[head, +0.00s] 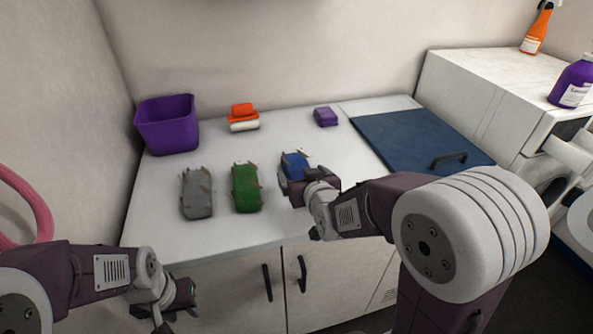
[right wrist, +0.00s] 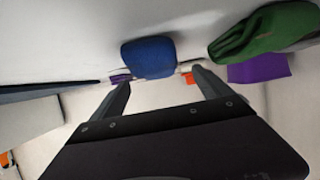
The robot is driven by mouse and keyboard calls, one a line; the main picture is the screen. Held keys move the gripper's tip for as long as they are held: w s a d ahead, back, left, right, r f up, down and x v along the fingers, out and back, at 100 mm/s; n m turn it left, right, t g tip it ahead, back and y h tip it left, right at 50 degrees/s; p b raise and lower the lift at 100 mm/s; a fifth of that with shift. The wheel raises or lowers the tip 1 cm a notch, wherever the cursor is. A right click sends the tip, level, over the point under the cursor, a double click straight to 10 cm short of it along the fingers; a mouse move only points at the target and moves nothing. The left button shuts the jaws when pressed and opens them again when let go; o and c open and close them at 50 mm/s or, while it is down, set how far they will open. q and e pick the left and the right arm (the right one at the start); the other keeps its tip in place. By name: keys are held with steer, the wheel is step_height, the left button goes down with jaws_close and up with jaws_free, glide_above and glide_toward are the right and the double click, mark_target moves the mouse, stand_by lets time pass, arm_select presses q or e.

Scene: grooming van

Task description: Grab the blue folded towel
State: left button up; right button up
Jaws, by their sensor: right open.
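The blue folded towel (head: 294,163) lies on the white counter, at the right end of a row with a green folded towel (head: 246,188) and a grey one (head: 196,193). My right gripper (head: 292,182) is at the near side of the blue towel and hides part of it. In the right wrist view the gripper (right wrist: 160,85) is open, with the blue towel (right wrist: 148,58) ahead of and between its two fingertips. I cannot tell whether they touch. My left gripper (head: 168,310) hangs low in front of the cabinet, away from the towels; its jaws are unclear.
A purple bin (head: 167,125) stands at the back left of the white counter (head: 280,222). Orange and white folded items (head: 243,117) and a purple one (head: 325,117) lie at the back. A dark blue panel with a handle (head: 415,140) is on the right.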

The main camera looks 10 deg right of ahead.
mark_target(297, 169)
steer(key=shift+w+d+f, duration=0.15)
steer(key=shift+w+f, duration=0.1)
steer(key=shift+w, duration=0.25)
steer(key=x, duration=0.5)
steer(key=shift+w+f+b, duration=0.1)
steer(key=shift+f+b, duration=0.05)
steer(key=shift+b, duration=0.15)
steer(key=c, duration=1.5)
